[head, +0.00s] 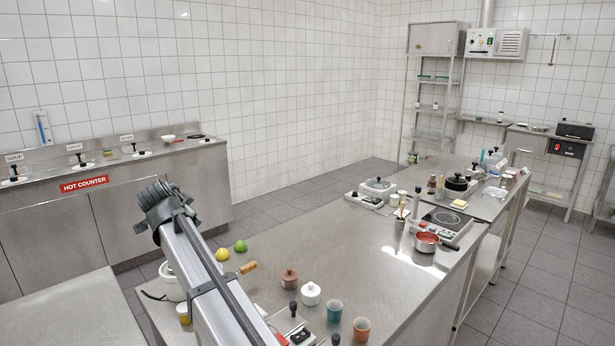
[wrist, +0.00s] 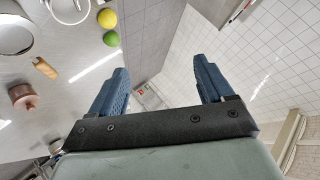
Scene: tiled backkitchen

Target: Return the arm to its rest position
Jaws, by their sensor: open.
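My gripper shows in the wrist view (wrist: 160,90), with its two blue fingers spread apart and nothing between them. The fingers point toward the white tiled wall and floor, tilted relative to the room. The fingers themselves are hidden in the head view. A lime (head: 240,246) and a lemon (head: 222,254) lie on the table just right of the arm, apart from my gripper.
A brown lidded pot (head: 289,279), a white pot (head: 310,294), a teal cup (head: 334,311) and an orange cup (head: 361,329) stand on the table near my arm. A red saucepan (head: 427,242) is at the right edge. The hot counter (head: 110,205) runs along the left wall.

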